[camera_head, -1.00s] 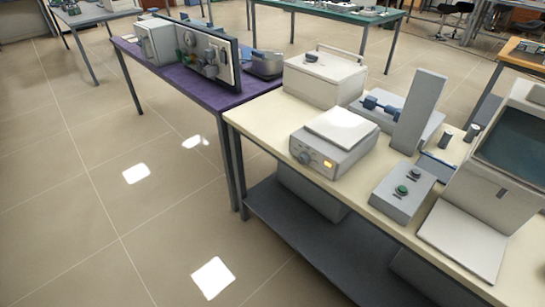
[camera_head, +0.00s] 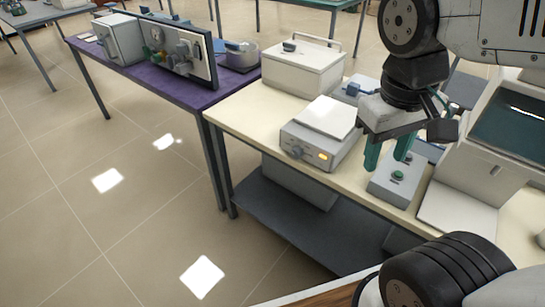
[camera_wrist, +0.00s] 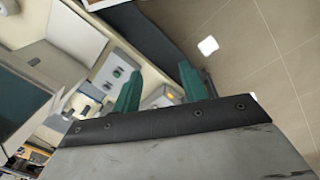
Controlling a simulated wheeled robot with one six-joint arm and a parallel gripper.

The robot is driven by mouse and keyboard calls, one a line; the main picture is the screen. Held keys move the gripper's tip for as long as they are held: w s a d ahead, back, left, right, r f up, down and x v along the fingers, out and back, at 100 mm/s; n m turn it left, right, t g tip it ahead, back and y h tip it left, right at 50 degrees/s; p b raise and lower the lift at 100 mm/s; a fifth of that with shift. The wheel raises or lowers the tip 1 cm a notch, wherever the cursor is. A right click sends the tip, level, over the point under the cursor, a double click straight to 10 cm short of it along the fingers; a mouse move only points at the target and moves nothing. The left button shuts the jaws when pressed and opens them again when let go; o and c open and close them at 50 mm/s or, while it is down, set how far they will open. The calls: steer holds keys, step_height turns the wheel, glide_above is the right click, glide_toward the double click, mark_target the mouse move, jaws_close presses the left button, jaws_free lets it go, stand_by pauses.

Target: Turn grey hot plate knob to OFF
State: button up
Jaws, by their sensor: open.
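The grey hot plate (camera_head: 318,135) with a white square top sits near the front edge of the cream bench. Its round grey knob (camera_head: 297,152) is on the front face, left of a lit orange display; I cannot read the knob's setting. My gripper (camera_head: 387,162) has two green fingers apart with nothing between them. It hangs to the right of the hot plate, in front of the control box, and does not touch the knob. In the wrist view the gripper (camera_wrist: 158,70) also shows its fingers apart; I cannot make out the knob there.
A grey control box (camera_head: 394,183) with a green button stands right of the hot plate, near my fingers. A white lidded box (camera_head: 302,72) is behind. A large screened instrument (camera_head: 490,150) is at the right. Open floor (camera_head: 130,210) lies in front.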

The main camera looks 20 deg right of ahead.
steer(key=w+f+n+g+h, duration=0.1)
steer(key=w+f+n+h, duration=0.2)
steer(key=w+f+h, duration=0.4)
steer(key=w+f+n+g+h, duration=0.1)
steer(key=w+f+n+h, duration=0.2)
steer(key=w+h, duration=0.35)
steer(key=n+t, duration=1.1)
steer(key=t, duration=0.2)
glide_toward(294, 155)
steer(key=x, duration=0.8)
steer(key=shift+w+d, duration=0.15)
steer(key=c, duration=0.7)
